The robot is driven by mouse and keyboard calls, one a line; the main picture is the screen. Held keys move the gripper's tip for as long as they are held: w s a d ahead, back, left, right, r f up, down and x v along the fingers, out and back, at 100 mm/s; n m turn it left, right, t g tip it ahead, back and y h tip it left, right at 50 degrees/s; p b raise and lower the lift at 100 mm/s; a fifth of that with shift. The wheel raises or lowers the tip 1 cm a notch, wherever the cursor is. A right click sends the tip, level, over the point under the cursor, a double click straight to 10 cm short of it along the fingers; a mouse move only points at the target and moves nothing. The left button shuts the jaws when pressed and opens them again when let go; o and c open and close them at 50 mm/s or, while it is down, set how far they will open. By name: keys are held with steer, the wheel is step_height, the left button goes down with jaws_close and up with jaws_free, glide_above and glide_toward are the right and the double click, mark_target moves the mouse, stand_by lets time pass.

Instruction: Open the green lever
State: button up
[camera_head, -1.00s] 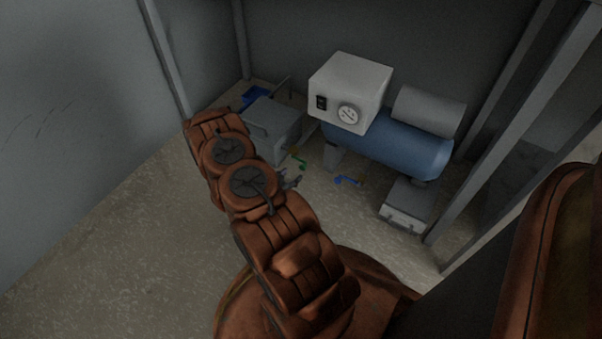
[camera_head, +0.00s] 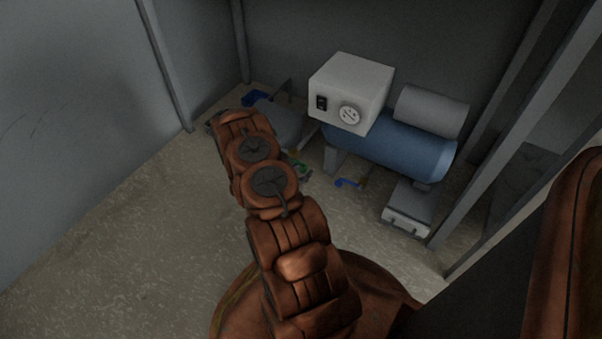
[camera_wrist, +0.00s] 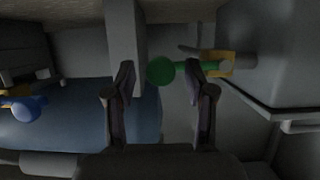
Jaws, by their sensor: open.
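The green lever (camera_wrist: 166,70) shows in the wrist view as a round green end with a green bar running right to a yellow fitting (camera_wrist: 218,64) beside a grey box. My gripper (camera_wrist: 160,76) is open, with one finger on each side of the lever's round end. I cannot tell whether either finger touches it. In the head view a small bit of green (camera_head: 301,168) shows just right of my arm, which hides most of the gripper.
A blue tank (camera_head: 400,150) carries a white box with a dial (camera_head: 365,82). A blue lever (camera_head: 348,183) sits below the tank and also shows in the wrist view (camera_wrist: 24,108). The grey box (camera_head: 275,118) is partly behind my arm. Open floor lies left.

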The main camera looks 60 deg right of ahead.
steer(key=shift+c, duration=0.5)
jaws_close()
